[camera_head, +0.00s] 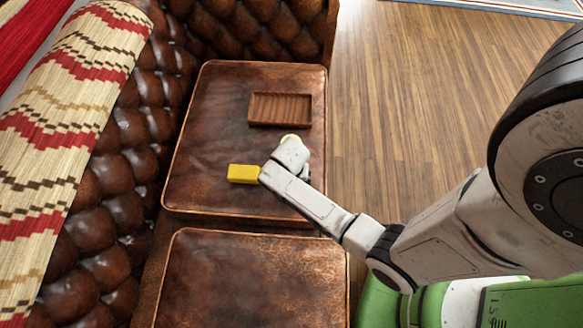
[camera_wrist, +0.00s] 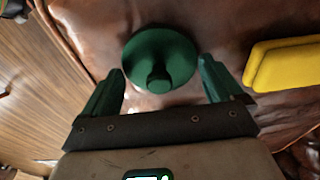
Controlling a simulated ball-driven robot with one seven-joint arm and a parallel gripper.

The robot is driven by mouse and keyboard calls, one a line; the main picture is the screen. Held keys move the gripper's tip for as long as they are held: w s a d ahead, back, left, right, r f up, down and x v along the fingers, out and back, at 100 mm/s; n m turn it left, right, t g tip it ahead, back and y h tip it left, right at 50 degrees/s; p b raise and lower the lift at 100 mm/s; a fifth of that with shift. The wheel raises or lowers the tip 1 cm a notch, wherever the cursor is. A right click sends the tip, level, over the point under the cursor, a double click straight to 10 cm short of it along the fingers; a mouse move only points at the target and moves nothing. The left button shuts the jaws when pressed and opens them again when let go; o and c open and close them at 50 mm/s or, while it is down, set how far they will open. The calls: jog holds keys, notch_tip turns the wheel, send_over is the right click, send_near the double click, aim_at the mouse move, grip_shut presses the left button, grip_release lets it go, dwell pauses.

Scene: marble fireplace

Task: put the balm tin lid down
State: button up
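A round dark green lid with a small knob (camera_wrist: 160,46) shows in the wrist view, just ahead of my gripper (camera_wrist: 162,66). My gripper's two green fingers are spread wide, one on each side of the lid, and its knob faces the camera. The lid seems to lie on the brown leather; I see no clear grip on it. In the head view my arm's end is over the far seat cushion (camera_head: 215,120) and hides the fingers. A small pale round thing (camera_head: 291,138) shows beside my wrist there; I cannot tell what it is.
A yellow block (camera_head: 243,174) lies on the cushion left of my wrist; it also shows in the wrist view (camera_wrist: 285,63). A brown wooden tray (camera_head: 280,109) lies farther back. The near cushion (camera_head: 240,285) is bare. The tufted sofa back (camera_head: 130,160) rises at left.

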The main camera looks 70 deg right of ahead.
jog(key=shift+o, duration=0.4)
jog(key=shift+r, duration=0.2)
notch_tip(320, 180, up, 12)
jog(key=a+f+p, duration=0.1)
jog(key=p, duration=0.2)
jog(key=s+a+r+n+y, duration=0.1)
jog(key=s+a+r+n, duration=0.6)
jog(key=r+n, duration=0.3)
jog(key=a+n, duration=0.1)
jog(key=n, duration=0.2)
jog(key=shift+s+a+r+n+t, duration=0.25)
jog(key=shift+a+r+n+t, duration=0.05)
jog(key=shift+r, duration=0.1)
